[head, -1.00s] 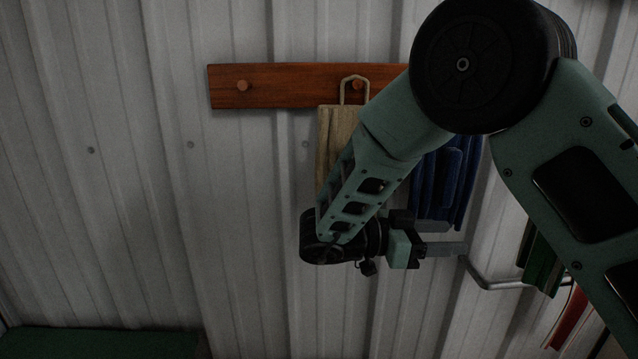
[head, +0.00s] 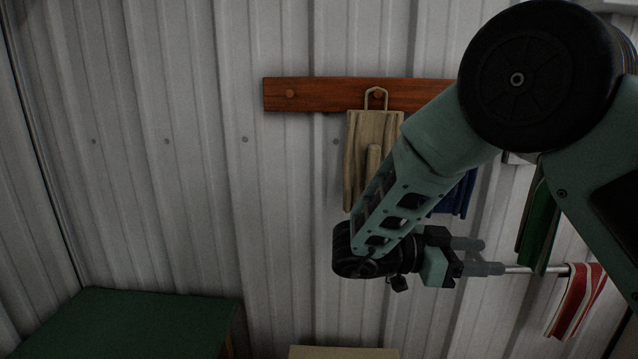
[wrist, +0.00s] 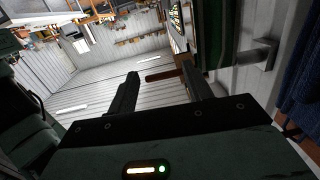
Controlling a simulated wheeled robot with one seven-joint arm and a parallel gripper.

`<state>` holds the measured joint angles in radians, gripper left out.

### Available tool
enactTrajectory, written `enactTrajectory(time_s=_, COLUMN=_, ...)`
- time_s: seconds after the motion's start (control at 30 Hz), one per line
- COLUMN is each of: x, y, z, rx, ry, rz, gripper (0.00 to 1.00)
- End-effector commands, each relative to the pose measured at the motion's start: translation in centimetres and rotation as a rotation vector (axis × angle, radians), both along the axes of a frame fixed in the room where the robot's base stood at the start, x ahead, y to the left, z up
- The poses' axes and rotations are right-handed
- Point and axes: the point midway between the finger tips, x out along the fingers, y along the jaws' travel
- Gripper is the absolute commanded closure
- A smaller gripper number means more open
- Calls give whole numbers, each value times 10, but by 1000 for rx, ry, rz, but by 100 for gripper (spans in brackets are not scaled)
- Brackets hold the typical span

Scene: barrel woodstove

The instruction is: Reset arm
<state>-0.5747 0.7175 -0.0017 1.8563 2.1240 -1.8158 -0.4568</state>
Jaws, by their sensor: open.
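My gripper (head: 484,256) is at the end of my green and black arm, pointing right in the head view, in front of the corrugated metal wall. In the wrist view my gripper (wrist: 160,85) shows two dark fingers standing apart with nothing between them. In the head view the gripper overlaps the near end of a metal rail (head: 530,269); I cannot tell whether it touches it.
Green (head: 540,225) and red-striped (head: 575,295) cloths hang at right. A green-topped surface (head: 130,320) stands lower left. The wall's left side is clear.

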Motion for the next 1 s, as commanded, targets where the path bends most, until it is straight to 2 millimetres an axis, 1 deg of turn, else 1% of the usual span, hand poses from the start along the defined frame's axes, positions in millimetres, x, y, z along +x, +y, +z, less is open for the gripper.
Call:
enactTrajectory(time_s=0.17, x=14, y=-1, z=-1, rx=54, ry=-37, rz=96, gripper=50)
enactTrajectory(time_s=0.33, x=32, y=2, z=-2, rx=122, ry=-76, rz=223, gripper=50)
enactTrajectory(time_s=0.47, x=51, y=10, z=-3, rx=197, ry=-110, rz=360, gripper=50)
enactTrajectory(time_s=0.57, x=66, y=22, z=-3, rx=268, ry=-132, rz=492, gripper=50)
enactTrajectory(time_s=0.67, x=82, y=41, z=-1, rx=355, ry=-147, rz=655, gripper=50)
enactTrajectory(time_s=0.77, x=94, y=74, z=3, rx=471, ry=-143, rz=873, gripper=50)
enactTrajectory(time_s=0.8, x=95, y=92, z=5, rx=524, ry=-129, rz=975, gripper=50)
enactTrajectory(time_s=0.87, x=91, y=120, z=7, rx=605, ry=-91, rz=1133, gripper=50)
enactTrajectory(time_s=0.9, x=85, y=139, z=8, rx=657, ry=-55, rz=1234, gripper=50)
enactTrajectory(time_s=0.97, x=68, y=166, z=9, rx=729, ry=18, rz=1380, gripper=50)
enactTrajectory(time_s=1.0, x=53, y=183, z=9, rx=771, ry=79, rz=1474, gripper=50)
